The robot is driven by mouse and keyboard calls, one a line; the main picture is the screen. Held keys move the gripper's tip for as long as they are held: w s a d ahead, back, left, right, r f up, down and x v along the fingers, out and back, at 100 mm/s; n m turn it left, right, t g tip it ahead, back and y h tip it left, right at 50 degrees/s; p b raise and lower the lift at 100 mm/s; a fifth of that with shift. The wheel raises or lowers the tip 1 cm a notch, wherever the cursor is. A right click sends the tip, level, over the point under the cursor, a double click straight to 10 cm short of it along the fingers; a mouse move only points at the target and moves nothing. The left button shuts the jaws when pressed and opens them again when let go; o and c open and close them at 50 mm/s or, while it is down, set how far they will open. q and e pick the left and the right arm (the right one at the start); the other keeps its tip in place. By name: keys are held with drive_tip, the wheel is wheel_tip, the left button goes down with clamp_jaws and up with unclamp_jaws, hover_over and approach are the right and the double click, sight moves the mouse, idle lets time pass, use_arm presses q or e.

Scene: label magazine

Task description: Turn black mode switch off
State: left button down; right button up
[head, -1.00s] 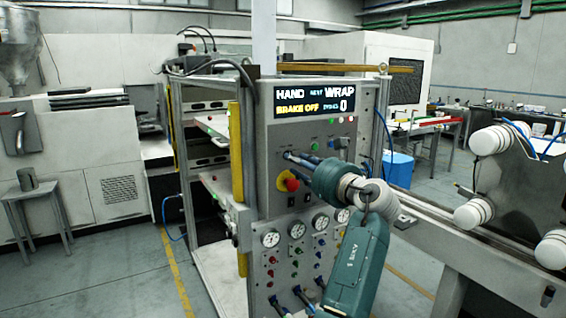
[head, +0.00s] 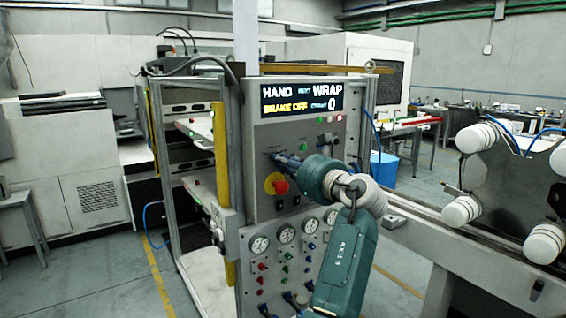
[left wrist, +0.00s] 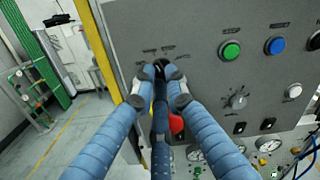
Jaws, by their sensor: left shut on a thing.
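My left gripper (head: 276,157) reaches the upper face of the grey control panel (head: 262,205) from the right in the head view. In the left wrist view its two blue-wrapped fingers meet at the panel's left part (left wrist: 162,76). They are closed on a small dark knob, the black mode switch (left wrist: 159,68), which is mostly hidden between the fingertips. Its turned position cannot be read. Faint label marks show just above it. The switch is hidden behind the fingers in the head view. My right gripper is not in view.
A red emergency button on yellow (head: 280,186) sits just below the fingers. A display (head: 302,99) reads HAND, WRAP, BRAKE OFF. A green button (left wrist: 230,50), a blue button (left wrist: 275,45) and a silver knob (left wrist: 238,98) lie right of the fingers. A yellow post (head: 220,170) borders the panel's left.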

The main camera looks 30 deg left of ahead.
use_arm(q)
drive_tip(key=shift+n, duration=0.3)
drive_tip(key=shift+w+n+b, duration=0.1)
drive_tip(key=shift+n+b, duration=0.2)
drive_tip(key=shift+n, duration=3.9)
drive_tip(key=c, duration=1.8)
unclamp_jaws()
drive_tip(key=shift+c, duration=0.2)
drive_tip(key=shift+o, duration=0.4)
drive_tip(key=shift+f, duration=0.1)
drive_tip(key=v, duration=1.2)
drive_tip(key=shift+w, duration=0.15)
